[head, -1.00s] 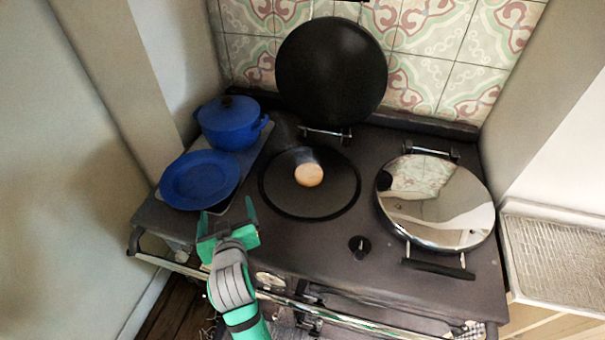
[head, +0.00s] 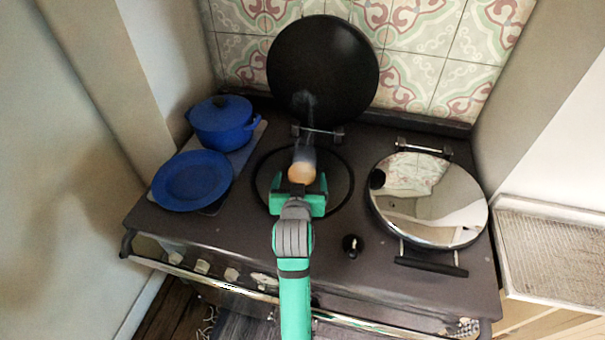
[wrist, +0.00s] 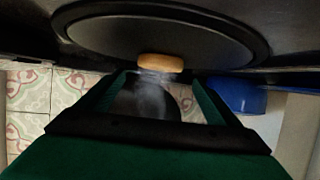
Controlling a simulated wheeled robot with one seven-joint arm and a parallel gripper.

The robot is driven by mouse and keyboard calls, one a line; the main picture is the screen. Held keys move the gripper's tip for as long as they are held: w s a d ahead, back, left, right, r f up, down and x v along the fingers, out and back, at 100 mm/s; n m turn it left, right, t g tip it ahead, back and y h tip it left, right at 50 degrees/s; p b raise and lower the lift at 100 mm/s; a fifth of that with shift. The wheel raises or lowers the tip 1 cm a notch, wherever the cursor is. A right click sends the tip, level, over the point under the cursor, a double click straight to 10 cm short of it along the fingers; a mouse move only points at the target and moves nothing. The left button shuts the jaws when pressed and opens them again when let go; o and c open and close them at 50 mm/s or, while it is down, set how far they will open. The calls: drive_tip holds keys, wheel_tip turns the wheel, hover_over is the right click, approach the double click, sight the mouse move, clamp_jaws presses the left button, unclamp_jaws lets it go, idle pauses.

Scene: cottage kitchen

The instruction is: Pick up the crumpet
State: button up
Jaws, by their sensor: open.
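The crumpet (head: 302,173) is a small round golden-brown disc on the black round hotplate (head: 345,185) of the range. A faint wisp of steam rises over it. My gripper (head: 299,186) is open and sits right in front of the crumpet, partly covering its near side in the head view. In the wrist view, the crumpet (wrist: 160,62) lies just beyond the fingertips, centred between the two green fingers. The gap between the fingers (wrist: 157,82) is empty. I cannot tell whether the fingers touch the crumpet.
The raised black lid (head: 322,70) stands behind the hotplate. A shiny closed lid (head: 430,205) is to the right, with a dark knob (head: 352,245) nearby. A blue plate (head: 192,181) and blue pot (head: 223,125) are on the left. Tiled wall (head: 440,70) closes the back.

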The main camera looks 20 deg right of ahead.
sight(302, 171)
drive_tip(key=shift+f+x, duration=0.25)
drive_tip(key=shift+x, duration=2.1)
drive_tip(key=shift+s, duration=0.1)
drive_tip(key=c, duration=0.9)
drive_tip(key=shift+r, duration=0.15)
